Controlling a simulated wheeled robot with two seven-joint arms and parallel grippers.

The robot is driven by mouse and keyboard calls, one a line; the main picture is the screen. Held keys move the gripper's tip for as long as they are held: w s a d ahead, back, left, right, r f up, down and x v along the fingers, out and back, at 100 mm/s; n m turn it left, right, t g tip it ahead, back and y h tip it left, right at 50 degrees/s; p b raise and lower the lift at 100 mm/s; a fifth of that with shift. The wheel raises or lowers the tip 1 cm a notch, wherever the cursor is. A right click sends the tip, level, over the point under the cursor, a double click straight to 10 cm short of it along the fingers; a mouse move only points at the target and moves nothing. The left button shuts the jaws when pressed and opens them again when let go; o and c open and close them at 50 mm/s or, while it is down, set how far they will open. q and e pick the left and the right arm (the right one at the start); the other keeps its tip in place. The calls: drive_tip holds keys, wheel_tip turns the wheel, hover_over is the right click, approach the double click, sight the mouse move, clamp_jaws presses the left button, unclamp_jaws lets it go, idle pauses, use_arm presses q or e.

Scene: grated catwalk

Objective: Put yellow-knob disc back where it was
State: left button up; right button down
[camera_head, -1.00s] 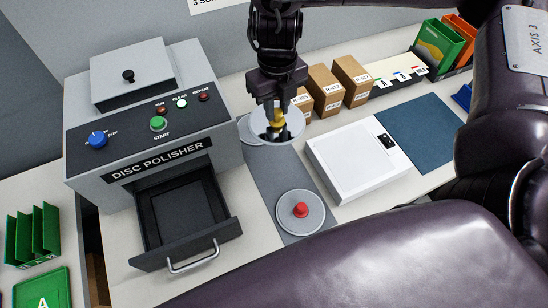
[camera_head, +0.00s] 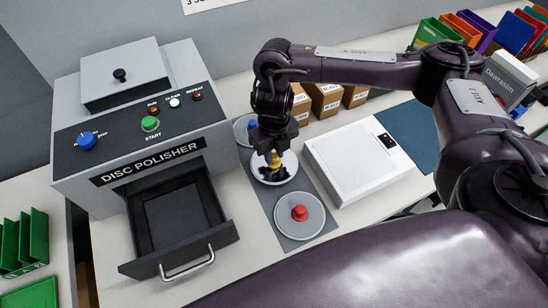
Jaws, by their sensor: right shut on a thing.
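The yellow-knob disc (camera_head: 286,172) is a grey disc with a yellow knob (camera_head: 274,156). My right gripper (camera_head: 273,164) is shut on this knob from above. The disc is level over the middle of a grey mat (camera_head: 263,197), between two other discs. I cannot tell whether it touches the mat or hovers just above it. The red-knob disc (camera_head: 300,226) lies on the mat's near end. A blue-knob disc (camera_head: 241,133) lies at the far end, partly hidden by my right gripper. My left gripper is not in view.
The disc polisher (camera_head: 140,140) stands left of the mat with its empty drawer (camera_head: 176,215) pulled out. A white flat box (camera_head: 352,170) lies close on the right. Small cardboard boxes (camera_head: 325,99) stand behind, and a dark blue mat (camera_head: 412,128) lies further right.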

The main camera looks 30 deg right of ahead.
sight(274, 156)
drive_tip(key=shift+f, duration=1.15)
drive_tip(key=shift+f, duration=0.1)
drive_tip(key=shift+f+b, duration=0.15)
drive_tip(key=shift+b, duration=0.25)
drive_tip(key=c, duration=1.2)
unclamp_jaws()
drive_tip(key=shift+c, duration=0.2)
drive_tip(key=shift+r+p, duration=0.35)
drive_tip(key=shift+r, duration=0.2)
wheel_tip(274, 156, up, 10)
drive_tip(key=shift+p, duration=1.05)
drive_tip(key=shift+r, duration=0.7)
